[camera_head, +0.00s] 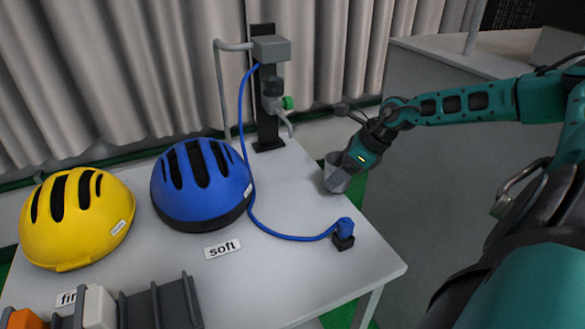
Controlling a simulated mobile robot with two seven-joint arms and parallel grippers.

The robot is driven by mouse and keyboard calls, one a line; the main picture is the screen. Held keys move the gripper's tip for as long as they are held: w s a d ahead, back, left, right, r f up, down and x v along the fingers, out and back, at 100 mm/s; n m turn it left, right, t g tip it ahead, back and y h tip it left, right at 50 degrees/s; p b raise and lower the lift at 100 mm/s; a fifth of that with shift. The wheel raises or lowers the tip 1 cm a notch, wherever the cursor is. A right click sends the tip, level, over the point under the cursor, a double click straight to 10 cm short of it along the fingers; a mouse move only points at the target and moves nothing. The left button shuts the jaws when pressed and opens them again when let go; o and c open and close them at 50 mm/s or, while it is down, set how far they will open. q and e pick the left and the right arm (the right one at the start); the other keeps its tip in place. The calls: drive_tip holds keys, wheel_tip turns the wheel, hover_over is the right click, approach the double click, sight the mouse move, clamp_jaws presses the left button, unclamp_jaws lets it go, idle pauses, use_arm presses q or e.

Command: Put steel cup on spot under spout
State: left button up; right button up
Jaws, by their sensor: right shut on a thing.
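The steel cup (337,178) is a grey cup at the right edge of the table. My right gripper (346,166) is shut on it, coming from the right. The gripper hides part of the cup, and I cannot tell whether the cup touches the table. The spout (287,122) is on the dark stand at the back of the table, left of and behind the cup. The dark base (268,145) of the stand sits below the spout; a separate marked spot is not clear. My left gripper is not in view.
A blue helmet (202,185) and a yellow helmet (76,218) sit on the table (290,270). A blue hose (286,236) runs from the stand to a small blue-and-black block (344,232). Grey holders (160,305) stand at the front left.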

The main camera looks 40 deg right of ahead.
drive_tip(key=w+a, duration=0.1)
drive_tip(key=w, duration=0.1)
drive_tip(key=w+a, duration=0.1)
drive_tip(key=w, duration=0.2)
drive_tip(key=w+a, duration=0.1)
drive_tip(key=w, duration=0.1)
drive_tip(key=shift+w+a+r, duration=0.1)
drive_tip(key=shift+w+a, duration=0.15)
drive_tip(key=w+a, duration=0.1)
drive_tip(key=w, duration=0.2)
drive_tip(key=shift+a, duration=0.35)
drive_tip(key=shift+s+f, duration=0.1)
drive_tip(key=shift+f, duration=0.55)
drive_tip(key=shift+d+f, duration=0.1)
drive_tip(key=shift+f, duration=0.05)
